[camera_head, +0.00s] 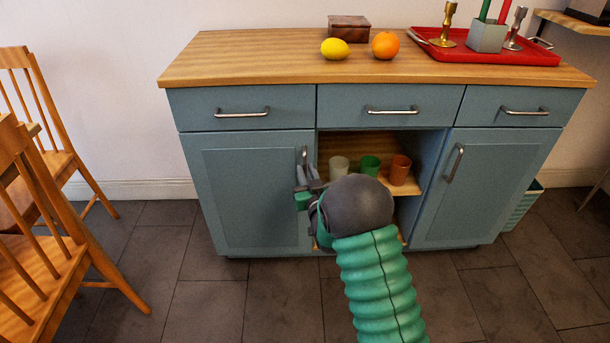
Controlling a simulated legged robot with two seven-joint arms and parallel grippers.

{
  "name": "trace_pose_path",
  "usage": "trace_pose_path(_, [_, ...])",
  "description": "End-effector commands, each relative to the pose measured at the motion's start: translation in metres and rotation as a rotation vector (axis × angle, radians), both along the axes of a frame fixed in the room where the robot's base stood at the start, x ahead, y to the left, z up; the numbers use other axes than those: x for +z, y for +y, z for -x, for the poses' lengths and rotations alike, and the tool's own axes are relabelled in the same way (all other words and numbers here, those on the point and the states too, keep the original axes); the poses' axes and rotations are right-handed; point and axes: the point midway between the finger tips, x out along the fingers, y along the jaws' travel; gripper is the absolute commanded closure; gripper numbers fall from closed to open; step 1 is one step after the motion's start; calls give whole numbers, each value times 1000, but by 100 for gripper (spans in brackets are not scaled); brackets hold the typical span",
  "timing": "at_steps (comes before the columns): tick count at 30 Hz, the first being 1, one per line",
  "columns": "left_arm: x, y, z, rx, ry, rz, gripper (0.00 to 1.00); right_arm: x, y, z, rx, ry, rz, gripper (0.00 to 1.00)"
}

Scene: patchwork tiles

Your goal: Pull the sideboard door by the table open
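The blue-grey sideboard (222,122) has a wooden top and two doors. The left door (245,195), on the side of the chairs, looks closed. Its upright metal handle (304,154) is near its right edge. My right gripper (308,176) is at the lower end of this handle, its grey fingertips pointing up. Whether the fingers touch the handle or close on it I cannot tell. My grey wrist and ribbed green arm hide part of the gripper and the lower middle of the sideboard. My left gripper is out of view.
Wooden chairs (60,262) stand at the left, with free floor (200,285) between them and the sideboard. An open shelf (430,178) holds cups. A lemon (335,48), an orange (385,45), a box (349,28) and a red tray (490,56) are on top.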

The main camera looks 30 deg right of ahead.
Motion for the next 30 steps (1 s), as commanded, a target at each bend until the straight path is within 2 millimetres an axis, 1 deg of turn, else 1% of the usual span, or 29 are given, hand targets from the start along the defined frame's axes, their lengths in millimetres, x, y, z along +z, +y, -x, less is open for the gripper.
trace_pose_path(1, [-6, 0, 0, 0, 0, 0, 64, -3, -3, -7, 0, -1, 0, 81])
trace_pose_path(4, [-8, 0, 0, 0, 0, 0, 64, -1, -6, -15, 0, 0, 0, 81])
trace_pose_path(12, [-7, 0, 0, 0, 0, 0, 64, 0, -7, -17, 0, 1, 0, 81])
trace_pose_path(13, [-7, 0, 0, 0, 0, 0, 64, 0, -6, -17, 0, 1, 0, 83])
trace_pose_path(17, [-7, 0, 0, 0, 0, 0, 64, 0, -6, -17, 0, 1, 0, 100])
trace_pose_path(30, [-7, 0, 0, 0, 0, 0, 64, 0, -6, -17, 0, 1, 0, 100])
